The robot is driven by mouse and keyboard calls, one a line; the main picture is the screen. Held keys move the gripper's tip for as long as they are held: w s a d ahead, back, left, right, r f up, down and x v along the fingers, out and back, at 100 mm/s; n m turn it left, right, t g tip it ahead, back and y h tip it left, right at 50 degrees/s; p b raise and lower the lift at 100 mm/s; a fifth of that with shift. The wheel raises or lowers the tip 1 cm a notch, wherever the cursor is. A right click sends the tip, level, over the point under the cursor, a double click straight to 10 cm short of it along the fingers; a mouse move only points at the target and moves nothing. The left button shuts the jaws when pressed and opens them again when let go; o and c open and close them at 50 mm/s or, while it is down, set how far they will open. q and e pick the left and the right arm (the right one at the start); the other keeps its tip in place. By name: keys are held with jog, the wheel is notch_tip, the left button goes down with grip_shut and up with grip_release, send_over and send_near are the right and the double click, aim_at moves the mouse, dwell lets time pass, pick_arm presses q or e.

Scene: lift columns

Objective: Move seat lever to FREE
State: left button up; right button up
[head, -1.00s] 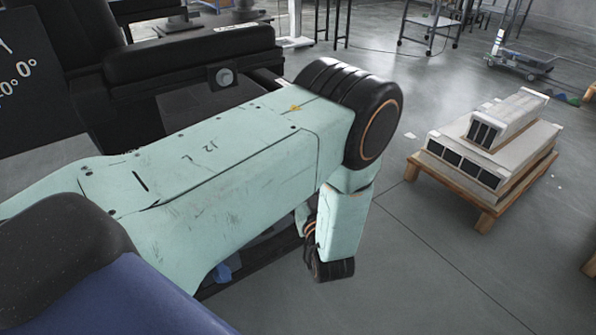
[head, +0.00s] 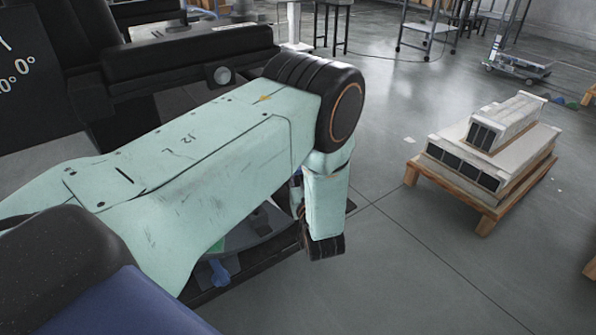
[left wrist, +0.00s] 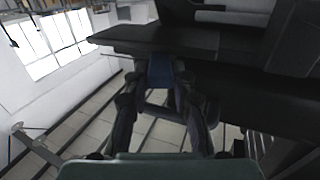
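A black seat-like structure with a padded armrest (head: 190,52) and a round knob (head: 222,76) stands at the upper left of the head view. In the left wrist view a blue block (left wrist: 160,70), possibly the seat lever's grip, shows under a dark flat edge. My left gripper (left wrist: 160,82) has its dark fingers apart, with the blue block showing between or just beyond the tips. Contact cannot be told. A small blue part (head: 219,271) shows below the arm. The FREE marking is not readable. My right gripper is not seen.
A black panel (head: 22,85) with white markings stands at the far left. A wooden pallet (head: 484,208) with grey-white units (head: 490,150) stands at right. A wheeled cart (head: 517,64) and metal stands are at the back. The floor between is clear.

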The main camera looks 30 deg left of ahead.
pick_arm(q)
grip_shut()
dwell(0.5)
